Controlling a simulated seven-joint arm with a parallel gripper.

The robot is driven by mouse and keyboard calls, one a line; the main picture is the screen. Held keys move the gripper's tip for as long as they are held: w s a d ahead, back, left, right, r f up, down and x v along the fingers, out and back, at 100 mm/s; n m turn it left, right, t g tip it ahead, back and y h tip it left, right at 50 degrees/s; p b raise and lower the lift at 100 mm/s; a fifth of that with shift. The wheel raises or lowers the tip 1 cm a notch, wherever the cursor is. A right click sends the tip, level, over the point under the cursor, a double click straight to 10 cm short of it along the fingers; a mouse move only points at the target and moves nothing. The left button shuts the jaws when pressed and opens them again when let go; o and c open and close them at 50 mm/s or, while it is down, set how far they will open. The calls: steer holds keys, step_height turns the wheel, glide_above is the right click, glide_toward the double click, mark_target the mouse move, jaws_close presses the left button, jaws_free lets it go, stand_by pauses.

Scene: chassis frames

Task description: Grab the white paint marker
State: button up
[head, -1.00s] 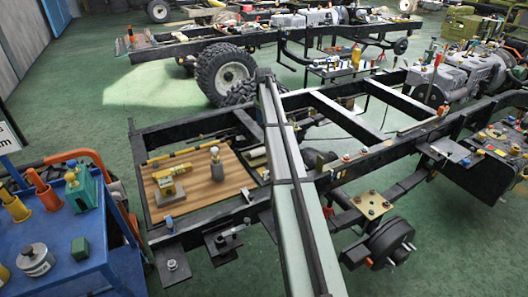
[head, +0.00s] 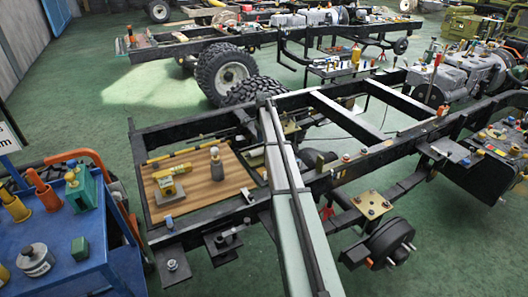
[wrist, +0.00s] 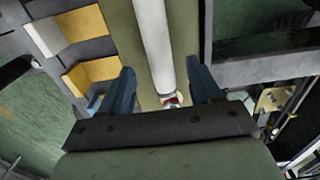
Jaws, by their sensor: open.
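The white paint marker (wrist: 155,45) shows in the wrist view as a long white cylinder lying on an olive-green surface (wrist: 122,22). Its near end has a small red and pale tip, partly hidden by the gripper's dark body. My gripper (wrist: 162,88) is open, with one dark blue finger on each side of the marker and visible gaps between. I cannot tell how far above the marker the fingers are. In the head view I cannot make out the marker or the gripper; my arm covers that area.
Yellow blocks (wrist: 90,72) sit left of the fingers in the wrist view. Black chassis rails (head: 345,117) surround the work area. A wooden board (head: 205,185) with a yellow tool and grey bottle lies to the left. A blue cart (head: 75,240) stands at lower left.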

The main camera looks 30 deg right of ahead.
steer(key=shift+f, duration=1.5)
steer(key=shift+c, duration=0.4)
jaws_close()
steer(key=c, duration=1.1)
jaws_free()
